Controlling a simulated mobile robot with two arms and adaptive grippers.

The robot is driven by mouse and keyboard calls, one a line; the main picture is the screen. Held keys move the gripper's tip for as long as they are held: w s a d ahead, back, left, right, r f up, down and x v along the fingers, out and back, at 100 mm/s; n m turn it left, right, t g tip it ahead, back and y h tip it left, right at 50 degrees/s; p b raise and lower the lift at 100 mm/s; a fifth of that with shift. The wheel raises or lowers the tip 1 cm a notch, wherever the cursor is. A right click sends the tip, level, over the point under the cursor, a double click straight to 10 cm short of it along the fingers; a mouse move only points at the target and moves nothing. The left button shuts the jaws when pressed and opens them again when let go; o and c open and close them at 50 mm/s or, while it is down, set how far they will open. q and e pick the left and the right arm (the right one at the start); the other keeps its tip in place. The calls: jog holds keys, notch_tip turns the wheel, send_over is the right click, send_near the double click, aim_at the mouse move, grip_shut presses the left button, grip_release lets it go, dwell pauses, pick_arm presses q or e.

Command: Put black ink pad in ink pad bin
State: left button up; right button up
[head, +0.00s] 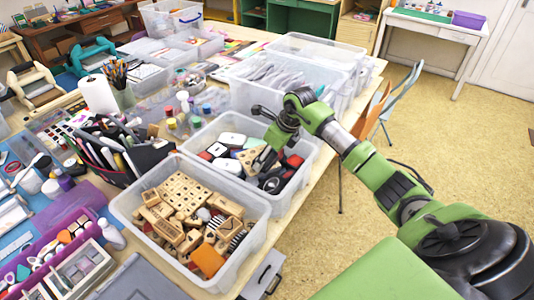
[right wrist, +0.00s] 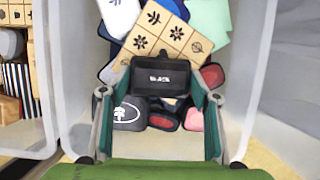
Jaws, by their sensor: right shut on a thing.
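The black ink pad (right wrist: 160,78), a dark block with white lettering, is between the fingers of my right gripper (right wrist: 159,100) in the right wrist view. The fingers are closed on its sides. The right gripper (head: 265,162) also shows in the head view, reaching down into the clear ink pad bin (head: 298,188), where my arm hides part of the contents. The bin's wall shows in the right wrist view (right wrist: 257,75). Ink pads and a wooden stamp block (right wrist: 165,35) lie below the held pad; I cannot tell whether it touches them. My left gripper is not in view.
A clear bin of wooden stamps (head: 150,240) stands beside the ink pad bin, toward the front. Another clear bin (head: 345,75) is behind it. A black pen holder (head: 135,163) and small bottles (head: 183,112) crowd the left side. The floor at the right is open.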

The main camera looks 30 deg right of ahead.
jog(key=o, duration=1.1)
jog(key=shift+r, duration=0.1)
jog(key=shift+s+d+r, duration=0.1)
jog(key=shift+r, duration=0.2)
jog(key=b+v, duration=0.2)
jog(key=v, duration=0.9)
jog(key=shift+s+r, duration=0.15)
jog(key=shift+s, duration=0.05)
